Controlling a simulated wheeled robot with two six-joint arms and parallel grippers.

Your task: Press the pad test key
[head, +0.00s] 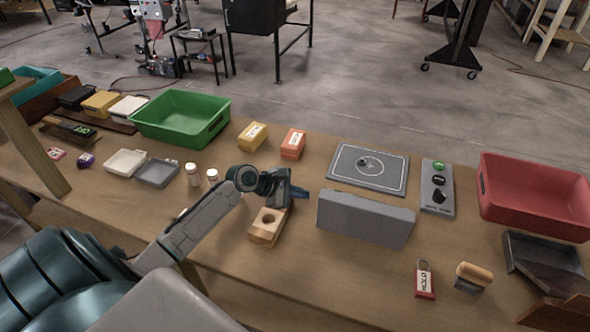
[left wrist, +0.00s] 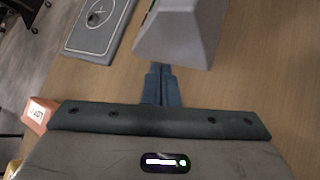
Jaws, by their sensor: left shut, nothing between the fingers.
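A flat grey pad (head: 385,181) with a white outline and a small dark piece lies at the back of the bench; it also shows in the left wrist view (left wrist: 88,38). To its right is a grey control panel (head: 431,207) with a green button (head: 438,165), a black button (head: 438,180) and a black knob (head: 439,196). I cannot read which one is the pad test key. My left gripper (head: 305,193) is shut and empty, left of a long grey block (head: 364,219). Its fingers (left wrist: 161,86) point at the block (left wrist: 178,35) in the left wrist view. My right gripper is not in view.
A wooden block with a hole (head: 264,238) is under my left gripper. A green bin (head: 180,117) stands back left, a red bin (head: 535,195) at the right. Orange (head: 293,143) and yellow boxes (head: 253,136) stand behind. A red tag (head: 425,281) lies in front.

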